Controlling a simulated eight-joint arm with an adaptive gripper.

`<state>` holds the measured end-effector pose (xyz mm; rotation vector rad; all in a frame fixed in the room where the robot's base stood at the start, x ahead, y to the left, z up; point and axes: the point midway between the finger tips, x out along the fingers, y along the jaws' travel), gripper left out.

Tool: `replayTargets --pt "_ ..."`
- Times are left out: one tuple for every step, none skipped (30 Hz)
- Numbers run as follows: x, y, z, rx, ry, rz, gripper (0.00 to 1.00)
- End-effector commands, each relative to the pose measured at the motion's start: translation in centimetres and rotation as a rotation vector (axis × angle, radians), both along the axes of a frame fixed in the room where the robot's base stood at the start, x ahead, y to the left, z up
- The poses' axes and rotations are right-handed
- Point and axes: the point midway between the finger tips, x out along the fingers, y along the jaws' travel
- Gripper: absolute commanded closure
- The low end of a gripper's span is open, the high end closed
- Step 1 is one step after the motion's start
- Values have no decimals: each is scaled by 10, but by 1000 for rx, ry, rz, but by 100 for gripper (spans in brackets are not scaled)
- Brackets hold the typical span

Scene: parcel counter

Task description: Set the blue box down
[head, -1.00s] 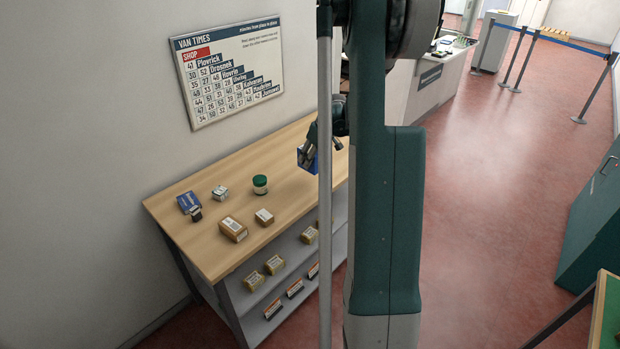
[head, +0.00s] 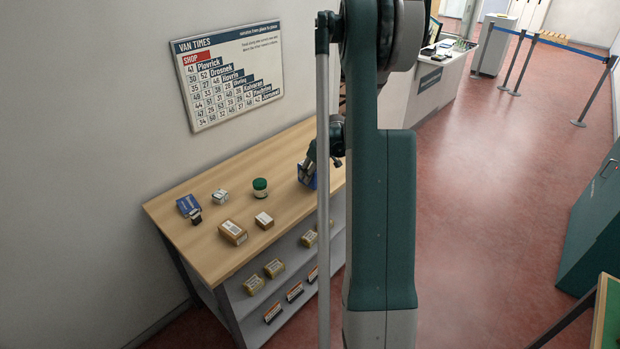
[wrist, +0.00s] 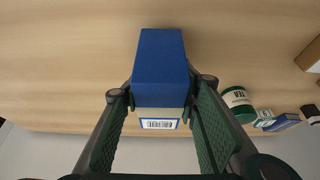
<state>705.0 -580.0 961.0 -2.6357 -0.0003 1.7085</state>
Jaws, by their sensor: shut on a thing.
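The blue box (wrist: 160,65) is between the fingers of my gripper (wrist: 160,105) in the wrist view, with a white label and barcode on its near side. The wooden counter top (wrist: 60,60) lies behind it. In the head view the blue box (head: 307,178) shows low at the counter's right part, under my gripper (head: 308,164), which is partly hidden by my arm. I cannot tell whether the box touches the wood.
A green-lidded tub (head: 260,187) stands left of the box. Shelves (head: 285,262) below hold several packs. Wood around the held box is clear.

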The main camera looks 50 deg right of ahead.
Motion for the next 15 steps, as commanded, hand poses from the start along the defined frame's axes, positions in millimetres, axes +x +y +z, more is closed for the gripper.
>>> replayTargets --pt "0 0 -6 0 0 0 85" --pt "0 0 -9 0 0 0 85" --pt "0 0 -13 0 0 0 85" --pt "0 0 -15 0 0 0 85" --pt "0 0 -17 0 0 0 85" --pt "0 0 -19 0 0 0 85" --pt "0 0 -20 0 0 0 85" --pt "0 0 -20 0 0 0 85" --pt "0 0 -21 0 0 0 85" --pt "0 0 -21 0 0 0 85" --pt "0 0 -21 0 0 0 85" --pt "0 0 -21 0 0 0 85" --pt "0 0 -21 0 0 0 85" --pt "0 0 -21 0 0 0 85" --pt "0 0 -21 0 0 0 85"
